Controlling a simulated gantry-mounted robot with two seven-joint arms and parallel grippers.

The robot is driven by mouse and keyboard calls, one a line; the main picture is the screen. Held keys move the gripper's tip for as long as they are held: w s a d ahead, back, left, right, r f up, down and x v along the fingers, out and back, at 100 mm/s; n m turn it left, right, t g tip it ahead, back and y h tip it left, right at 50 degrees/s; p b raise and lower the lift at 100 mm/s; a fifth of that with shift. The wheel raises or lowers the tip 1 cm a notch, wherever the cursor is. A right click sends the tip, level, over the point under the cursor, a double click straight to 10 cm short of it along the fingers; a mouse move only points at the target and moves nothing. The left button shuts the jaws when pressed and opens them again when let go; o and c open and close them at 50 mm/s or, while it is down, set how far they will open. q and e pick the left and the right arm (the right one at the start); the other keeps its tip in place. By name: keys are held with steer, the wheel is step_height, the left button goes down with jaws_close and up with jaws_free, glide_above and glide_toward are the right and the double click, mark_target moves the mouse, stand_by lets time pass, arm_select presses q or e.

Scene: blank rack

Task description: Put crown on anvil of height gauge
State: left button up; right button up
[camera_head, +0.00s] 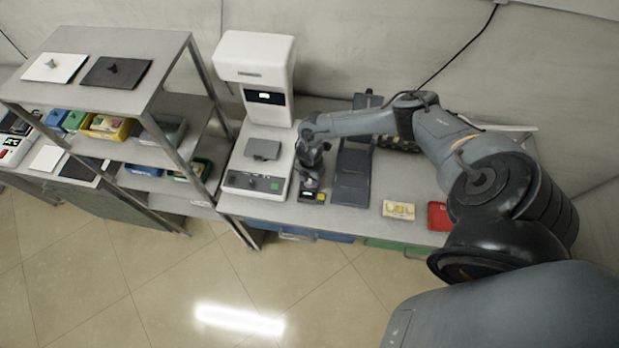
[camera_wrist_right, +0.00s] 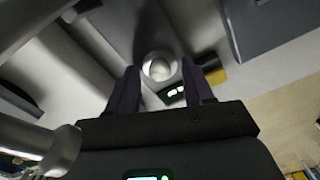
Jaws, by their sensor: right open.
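My right gripper (camera_head: 311,176) is low over the bench, just right of the big white machine. The right wrist view shows its two dark fingers (camera_wrist_right: 162,88) apart. Beyond and between the fingertips, a small pale rounded thing (camera_wrist_right: 160,69), which looks like the crown, sits on a round metal seat that looks like the anvil. I cannot tell if the fingers touch it. In the head view the gauge's dark base (camera_head: 312,197) with a yellow patch is partly hidden under my gripper. My left gripper is out of view.
The tall white machine (camera_head: 255,62) with its grey plate stands left of my gripper. A dark flat device (camera_head: 352,178) stands close on the right. A cream box (camera_head: 398,210) and red case (camera_head: 439,216) lie further right. A metal shelf (camera_head: 100,45) is at left.

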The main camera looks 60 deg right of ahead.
mark_target(309, 181)
steer(key=shift+r, duration=0.1)
step_height(309, 181, up, 11)
steer(key=p, duration=0.1)
steer(key=w+a+r+m+t+y, duration=0.1)
steer(key=a+t, duration=0.2)
steer(key=a, duration=1.1)
steer(key=w+a+r+t+y, duration=0.1)
steer(key=a+t+y, duration=0.1)
steer(key=a, duration=1.2)
step_height(309, 181, up, 5)
steer(key=s+a+m+t, duration=0.1)
steer(key=s+a+m, duration=0.15)
steer(key=m, duration=0.25)
steer(key=s+d+r+m+g+h, duration=0.2)
steer(key=s+d+r+m, duration=0.1)
steer(key=s+d+m, duration=0.4)
steer(key=s+m, duration=0.2)
steer(key=s, duration=0.1)
steer(key=shift+s+d+r+h, duration=0.2)
steer(key=shift+r+h, duration=0.2)
